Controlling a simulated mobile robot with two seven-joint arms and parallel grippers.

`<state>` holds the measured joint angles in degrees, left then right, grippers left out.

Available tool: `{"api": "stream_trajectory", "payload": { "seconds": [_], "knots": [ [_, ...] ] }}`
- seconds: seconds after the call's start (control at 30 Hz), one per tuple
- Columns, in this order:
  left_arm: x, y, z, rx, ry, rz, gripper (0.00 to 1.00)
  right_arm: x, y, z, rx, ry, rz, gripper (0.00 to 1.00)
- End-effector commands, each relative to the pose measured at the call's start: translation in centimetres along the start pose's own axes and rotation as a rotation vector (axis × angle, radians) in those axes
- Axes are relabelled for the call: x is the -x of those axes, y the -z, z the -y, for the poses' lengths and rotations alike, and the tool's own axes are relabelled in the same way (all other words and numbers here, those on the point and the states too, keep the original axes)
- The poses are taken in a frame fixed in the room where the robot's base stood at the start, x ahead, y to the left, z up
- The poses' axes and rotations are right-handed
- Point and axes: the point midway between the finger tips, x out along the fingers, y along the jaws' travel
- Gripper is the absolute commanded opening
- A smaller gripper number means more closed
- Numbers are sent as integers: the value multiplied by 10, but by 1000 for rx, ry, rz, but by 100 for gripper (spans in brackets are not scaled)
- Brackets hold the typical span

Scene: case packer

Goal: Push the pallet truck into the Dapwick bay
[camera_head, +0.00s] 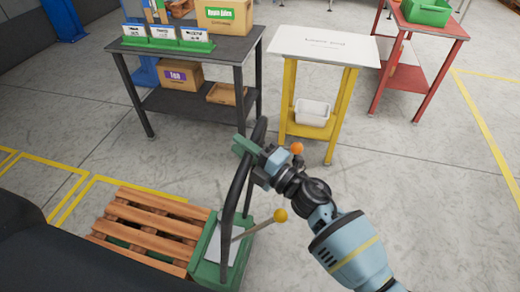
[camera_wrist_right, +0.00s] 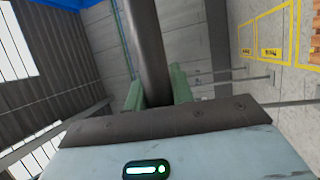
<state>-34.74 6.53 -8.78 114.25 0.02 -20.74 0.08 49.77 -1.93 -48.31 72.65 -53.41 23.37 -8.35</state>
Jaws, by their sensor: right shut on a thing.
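The pallet truck (camera_head: 209,262) stands at the lower middle of the head view, with a green body and a tall black loop handle (camera_head: 230,200). A wooden pallet (camera_head: 150,228) lies on its left side, over the forks. My right gripper (camera_head: 243,148) is shut on the upper part of the handle. In the right wrist view the dark handle tube (camera_wrist_right: 149,50) runs between the green fingers (camera_wrist_right: 152,92). Yellow floor lines (camera_head: 75,192) mark bays at the left; no Dapwick name is readable. My left gripper is not in view.
A dark table (camera_head: 190,65) with boxes stands behind the truck, beside a yellow-legged table (camera_head: 320,47) holding a white bin (camera_head: 312,112). A red table (camera_head: 432,27) is at the back right. Open grey floor lies between the left bays and the dark table.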

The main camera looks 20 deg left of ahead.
Motion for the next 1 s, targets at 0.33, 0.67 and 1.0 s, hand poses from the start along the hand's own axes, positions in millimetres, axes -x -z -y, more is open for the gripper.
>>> {"api": "stream_trajectory", "payload": {
  "seconds": [0.33,0.67,1.0],
  "knots": [
    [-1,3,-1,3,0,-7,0,-6,1,3,-1,4,6,0],
    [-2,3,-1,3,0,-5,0,-6,2,3,-1,3,5,45],
    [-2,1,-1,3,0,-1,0,0,1,3,-1,3,6,45]
  ]
}}
